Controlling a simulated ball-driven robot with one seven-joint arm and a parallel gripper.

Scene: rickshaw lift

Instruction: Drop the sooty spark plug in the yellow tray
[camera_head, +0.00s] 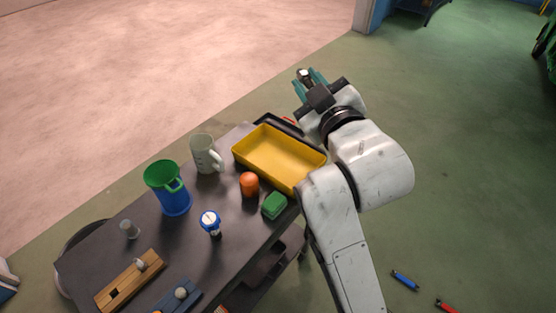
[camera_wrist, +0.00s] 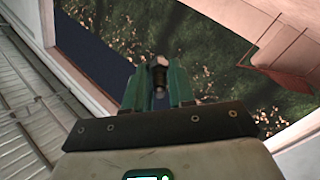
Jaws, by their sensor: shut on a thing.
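My gripper (camera_head: 308,85) is raised above and beyond the far right end of the dark table, its teal fingers pointing up and away. It is shut on a small dark and pale piece, the spark plug (camera_head: 304,74); its tip shows between the fingers in the wrist view (camera_wrist: 159,74). Soot on it is too small to tell in the head view. My gripper also shows in the wrist view (camera_wrist: 158,90). The yellow tray (camera_head: 272,148) sits on the table's far right part, below and left of my gripper, and looks empty.
Near the tray stand an orange cylinder (camera_head: 249,184), a green block (camera_head: 274,206) and a pale mug (camera_head: 206,155). Blue (camera_head: 405,280) and red pieces lie on the floor.

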